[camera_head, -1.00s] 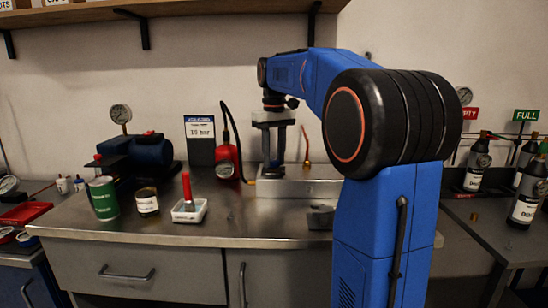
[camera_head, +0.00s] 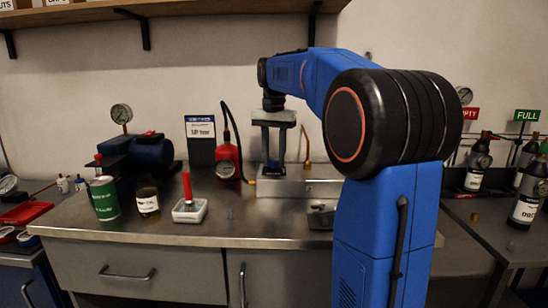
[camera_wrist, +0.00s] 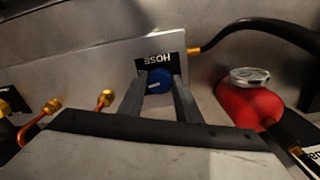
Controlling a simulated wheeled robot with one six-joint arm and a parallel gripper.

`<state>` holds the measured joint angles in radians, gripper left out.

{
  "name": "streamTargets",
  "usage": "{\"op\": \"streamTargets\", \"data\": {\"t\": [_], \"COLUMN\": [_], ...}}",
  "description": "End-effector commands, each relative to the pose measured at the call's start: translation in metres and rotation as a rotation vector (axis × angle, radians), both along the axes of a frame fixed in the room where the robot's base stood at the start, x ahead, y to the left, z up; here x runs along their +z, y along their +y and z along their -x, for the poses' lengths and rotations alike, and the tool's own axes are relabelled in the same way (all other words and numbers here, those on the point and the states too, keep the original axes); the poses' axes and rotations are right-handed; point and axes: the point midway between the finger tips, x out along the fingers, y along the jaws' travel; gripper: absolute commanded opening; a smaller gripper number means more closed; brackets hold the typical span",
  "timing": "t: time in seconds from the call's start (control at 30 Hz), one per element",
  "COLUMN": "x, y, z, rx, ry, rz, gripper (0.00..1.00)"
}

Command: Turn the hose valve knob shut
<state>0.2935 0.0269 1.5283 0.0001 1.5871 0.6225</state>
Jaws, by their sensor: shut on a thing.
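The hose valve knob (camera_wrist: 159,82) is round and blue with a pale mark on its face, in front of the black HOSE label (camera_wrist: 157,63) in the wrist view. My gripper (camera_wrist: 161,77) has its two grey fingers on either side of the knob and is shut on it. In the head view my gripper (camera_head: 273,168) points down at the grey metal block (camera_head: 312,188) on the bench, where the knob is small and mostly hidden between the fingers.
A white tray (camera_head: 190,211) with a red-handled tool, a jar (camera_head: 147,202) and a green can (camera_head: 104,198) stand farther left.

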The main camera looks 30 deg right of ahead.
Motion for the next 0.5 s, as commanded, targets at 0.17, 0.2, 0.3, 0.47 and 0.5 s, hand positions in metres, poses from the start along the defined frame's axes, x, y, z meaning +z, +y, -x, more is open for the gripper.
{"op": "streamTargets", "data": {"t": [0.17,0.2,0.3,0.47,0.5], "x": [0.0009,0.0009,0.001,0.001,0.001], "y": [-0.0002,-0.0002,-0.0002,-0.0003,-0.0003], "z": [-0.0007,-0.0007,-0.0007,-0.0008,-0.0008], "rx": [-0.089,-0.104,-0.133,-0.158,-0.162], "ry": [-0.003,-0.003,-0.003,-0.003,-0.003], "rz": [0.001,0.001,0.001,0.001,0.001], "gripper": [0.09,0.09,0.09,0.09,0.08]}}
